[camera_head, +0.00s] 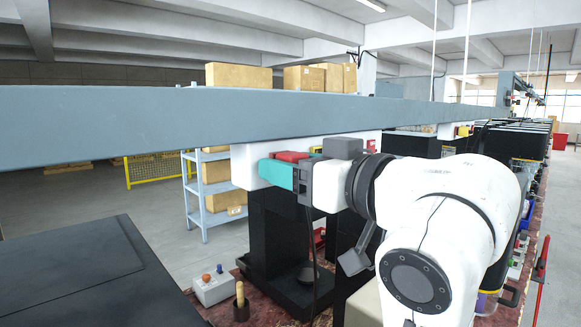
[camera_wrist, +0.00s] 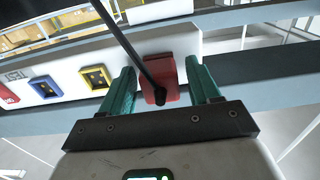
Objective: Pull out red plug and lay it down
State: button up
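The red plug (camera_wrist: 152,93) sits against a white panel (camera_wrist: 205,40) in the wrist view, with a black cable (camera_wrist: 127,40) running from it. It also shows in the head view (camera_head: 291,156), partly covered by my gripper. My gripper (camera_wrist: 162,70) is open, with one teal finger on each side of the plug. Narrow gaps show between fingers and plug, so it is not gripped. In the head view my gripper (camera_head: 288,164) reaches left to the white box under the long grey beam. The far finger is mostly hidden there.
A blue socket (camera_wrist: 44,87) and a yellow socket (camera_wrist: 95,77) sit beside the plug on the panel. The grey beam (camera_head: 150,122) crosses just above my arm. A control box (camera_head: 213,288) stands on the red bench below. A dark flat surface (camera_head: 75,275) lies front left.

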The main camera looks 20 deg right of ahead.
grip_shut()
dwell(0.3)
jog(key=shift+s, duration=0.15)
jog(key=v, duration=0.3)
jog(key=shift+d, duration=0.1)
dwell(0.6)
jog(key=shift+s+d+b, duration=0.15)
jog(key=shift+s+b, duration=0.2)
jog(key=shift+b, duration=1.4)
jog(key=shift+b+v, duration=0.95)
jog(key=shift+b, duration=1.15)
